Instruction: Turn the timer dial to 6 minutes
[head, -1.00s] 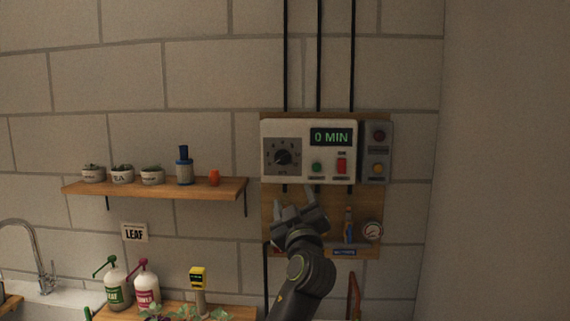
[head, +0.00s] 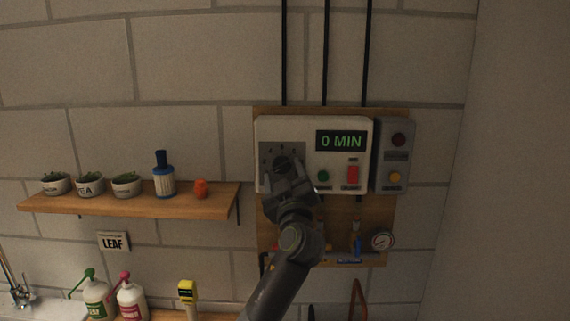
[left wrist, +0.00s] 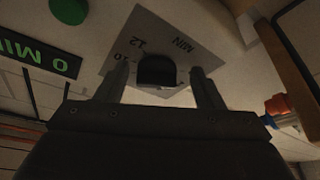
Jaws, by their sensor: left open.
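The timer dial is a dark knob on a grey square plate (head: 268,152) at the left of the white control box (head: 345,190). In the left wrist view the dark knob (left wrist: 156,71) sits between my fingers, with "12", "10" and "MIN" printed on its plate (left wrist: 180,27). The display (head: 341,141) reads "0 MIN". My left gripper (head: 283,175) is open in front of the dial, with one finger on each side of the knob in the left wrist view (left wrist: 162,82). I cannot tell whether the fingers touch it. My gripper hides much of the dial in the head view. My right gripper is not in view.
A wooden shelf (head: 150,204) with pots is at the left. A gauge (head: 382,240) hangs below.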

